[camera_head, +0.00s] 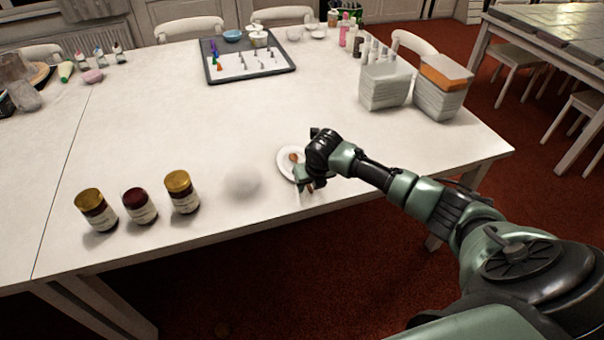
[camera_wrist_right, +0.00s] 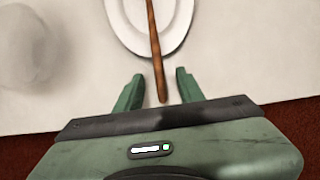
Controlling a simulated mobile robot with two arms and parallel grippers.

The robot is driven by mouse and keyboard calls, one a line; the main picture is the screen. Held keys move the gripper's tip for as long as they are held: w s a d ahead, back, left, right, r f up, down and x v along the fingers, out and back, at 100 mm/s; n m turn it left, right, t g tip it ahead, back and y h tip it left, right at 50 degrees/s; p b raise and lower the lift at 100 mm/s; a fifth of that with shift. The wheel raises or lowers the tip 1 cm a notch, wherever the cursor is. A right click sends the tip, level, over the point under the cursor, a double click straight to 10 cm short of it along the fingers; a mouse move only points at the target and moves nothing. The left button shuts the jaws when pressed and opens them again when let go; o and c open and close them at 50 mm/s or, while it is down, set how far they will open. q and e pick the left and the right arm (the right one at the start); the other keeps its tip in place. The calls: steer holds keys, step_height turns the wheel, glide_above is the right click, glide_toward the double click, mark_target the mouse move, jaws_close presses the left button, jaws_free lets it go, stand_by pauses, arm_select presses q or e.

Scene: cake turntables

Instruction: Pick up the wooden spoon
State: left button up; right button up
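The wooden spoon (camera_wrist_right: 154,45) lies on a white plate (camera_wrist_right: 178,42), its handle reaching past the plate's near rim. In the head view the spoon's bowl (camera_head: 293,157) shows on the plate (camera_head: 284,164), and my right gripper covers part of both. My right gripper (camera_wrist_right: 155,92) is open in the wrist view, with the end of the spoon handle between its two green fingers and a gap on each side. In the head view my right gripper (camera_head: 305,184) is over the table's front edge. My left gripper is not in view.
Stacked white boxes (camera_head: 384,86) stand at the back right. A dark tray (camera_head: 285,70) with piping tips lies at the back. The table's middle (camera_head: 190,125) is clear.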

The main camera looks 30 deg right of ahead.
jaws_close()
steer(key=shift+r, duration=0.1)
step_height(320, 180, up, 20)
steer(key=shift+b, duration=0.45)
steer(key=shift+a, duration=0.1)
